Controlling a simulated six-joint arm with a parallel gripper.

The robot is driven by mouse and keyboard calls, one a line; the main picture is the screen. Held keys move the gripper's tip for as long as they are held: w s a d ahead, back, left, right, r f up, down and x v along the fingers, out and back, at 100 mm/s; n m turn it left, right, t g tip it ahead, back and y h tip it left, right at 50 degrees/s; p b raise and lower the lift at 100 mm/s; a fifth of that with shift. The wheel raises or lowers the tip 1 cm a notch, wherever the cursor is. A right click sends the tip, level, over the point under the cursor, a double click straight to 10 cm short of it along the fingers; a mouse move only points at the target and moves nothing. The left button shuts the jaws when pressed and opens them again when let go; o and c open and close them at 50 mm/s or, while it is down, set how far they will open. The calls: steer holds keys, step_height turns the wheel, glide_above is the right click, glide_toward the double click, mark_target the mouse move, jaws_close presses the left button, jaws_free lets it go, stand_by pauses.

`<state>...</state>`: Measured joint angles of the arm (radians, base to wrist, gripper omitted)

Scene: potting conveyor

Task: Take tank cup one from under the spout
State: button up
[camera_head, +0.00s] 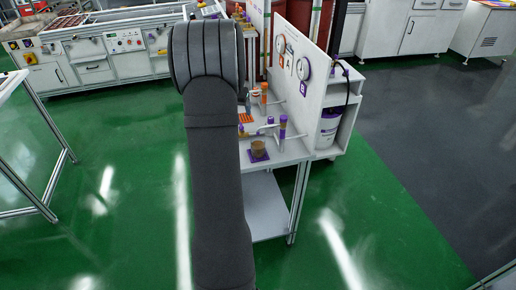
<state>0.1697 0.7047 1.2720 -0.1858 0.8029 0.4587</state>
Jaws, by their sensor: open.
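The bench (318,150) with the dispensing panel (305,42) stands right of my arm. A short brown cup (258,147) sits upright on a purple pad (259,157) at the bench's near end. An orange-topped spout fitting (264,90) stands farther back, and a purple-topped one (283,121) stands nearer. An orange pad (246,118) lies beside my arm, partly hidden. I cannot make out a cup under either spout or tell which cup is tank cup one. My arm's dark links cover the bench's left side, and my gripper is hidden behind them.
Two round gauges sit on the panel, marked orange and purple. A white bucket (328,127) with a purple label stands on the shelf behind the panel. White cabinets (110,48) line the back left. Green floor is clear.

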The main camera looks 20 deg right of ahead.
steer(key=m+g+h, duration=0.2)
steer(key=m, duration=0.5)
glide_toward(258, 139)
steer(key=shift+s+d+f, duration=0.15)
steer(key=shift+d+f, duration=0.35)
steer(key=shift+f, duration=0.75)
steer(key=shift+s+d+f, duration=0.1)
steer(key=shift+d+f, duration=0.4)
steer(key=shift+f, duration=0.7)
steer(key=shift+s+d+f, duration=0.15)
steer(key=shift+d+f, duration=0.35)
steer(key=shift+f, duration=0.75)
steer(key=c, duration=1.1)
steer(key=shift+r, duration=0.1)
